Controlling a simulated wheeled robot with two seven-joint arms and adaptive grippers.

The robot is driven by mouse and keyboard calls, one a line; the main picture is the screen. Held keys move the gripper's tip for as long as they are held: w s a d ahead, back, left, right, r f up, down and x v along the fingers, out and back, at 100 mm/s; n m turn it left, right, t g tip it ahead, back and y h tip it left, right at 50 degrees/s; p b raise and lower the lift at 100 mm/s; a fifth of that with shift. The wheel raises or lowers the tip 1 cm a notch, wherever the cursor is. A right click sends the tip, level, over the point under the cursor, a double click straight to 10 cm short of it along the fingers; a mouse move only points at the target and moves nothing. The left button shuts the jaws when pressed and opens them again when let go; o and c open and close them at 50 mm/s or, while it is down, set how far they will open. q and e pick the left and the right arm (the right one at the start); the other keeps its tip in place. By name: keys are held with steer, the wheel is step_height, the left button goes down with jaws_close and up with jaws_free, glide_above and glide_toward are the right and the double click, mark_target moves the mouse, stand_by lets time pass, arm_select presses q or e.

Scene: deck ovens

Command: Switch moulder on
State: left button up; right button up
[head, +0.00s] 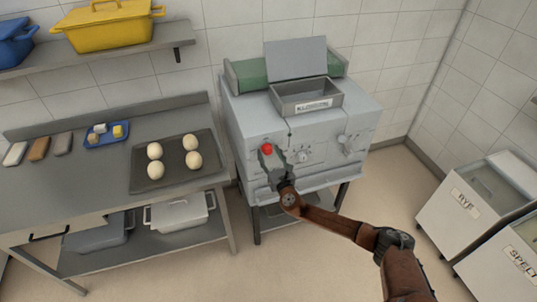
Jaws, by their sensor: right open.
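The moulder (245,112) is a grey machine on legs in the middle of the head view, with a green belt (252,72) and a metal hopper (290,98) on top. Its front panel carries a red button (267,148), a dial (302,156) and another knob (343,139). My right gripper (270,155) is open at the front panel, with its fingertips close to the red button. I cannot tell whether it touches the button. My right arm comes in from the lower right. My left gripper is not in view.
A steel table (75,190) on the left holds a dark tray (139,181) with several dough balls and a blue tray (92,143). A shelf above bears yellow (115,32) and blue (12,48) containers. Bins marked RYE (452,215) and SPELT stand right.

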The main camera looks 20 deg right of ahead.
steer(key=shift+w, duration=0.25)
steer(key=c, duration=1.1)
